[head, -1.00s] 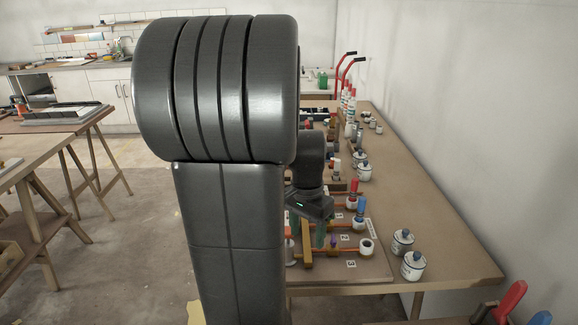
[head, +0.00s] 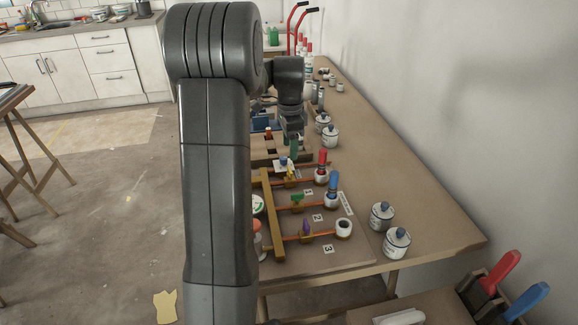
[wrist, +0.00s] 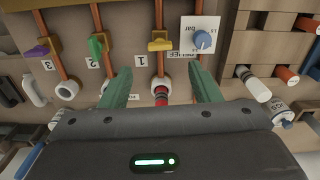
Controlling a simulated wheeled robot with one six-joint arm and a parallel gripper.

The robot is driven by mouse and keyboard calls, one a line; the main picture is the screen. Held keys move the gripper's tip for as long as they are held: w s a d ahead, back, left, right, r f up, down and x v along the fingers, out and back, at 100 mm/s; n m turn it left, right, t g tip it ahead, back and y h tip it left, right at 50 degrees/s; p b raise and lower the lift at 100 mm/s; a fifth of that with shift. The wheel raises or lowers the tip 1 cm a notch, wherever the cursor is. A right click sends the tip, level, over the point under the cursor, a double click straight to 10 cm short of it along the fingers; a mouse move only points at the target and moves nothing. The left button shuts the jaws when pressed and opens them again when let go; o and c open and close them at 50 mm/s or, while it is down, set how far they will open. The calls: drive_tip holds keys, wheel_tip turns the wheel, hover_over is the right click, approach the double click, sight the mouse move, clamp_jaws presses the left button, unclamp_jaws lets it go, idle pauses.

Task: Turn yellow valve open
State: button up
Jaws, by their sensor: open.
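The yellow valve (wrist: 161,42) sits on the copper pipe marked 1 in the wrist view. Its small handle appears to lie across the pipe. In the head view the yellow valve (head: 290,175) is small, beside a blue knob on a white card. My gripper (wrist: 160,72) is open and empty, its two green fingers apart in front of the pipe board, pointing toward the pipe 1 area without visibly touching the valve. In the head view my gripper (head: 293,145) is beyond the valve, near the board's far end. The green valve (wrist: 97,45) and purple valve (wrist: 37,50) are on neighbouring pipes.
A red-ended object (wrist: 161,92) stands in pipe 1's white outlet, between my fingers. A gauge card (wrist: 200,36) with a blue knob is right of the yellow valve. White pots (head: 396,242) stand right of the board. My arm hides the board's left side.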

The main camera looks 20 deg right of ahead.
sight(290, 169)
wheel_tip(290, 169, down, 8)
drive_tip(key=shift+f, duration=0.1)
drive_tip(key=shift+c, duration=0.3)
drive_tip(key=c, duration=0.9)
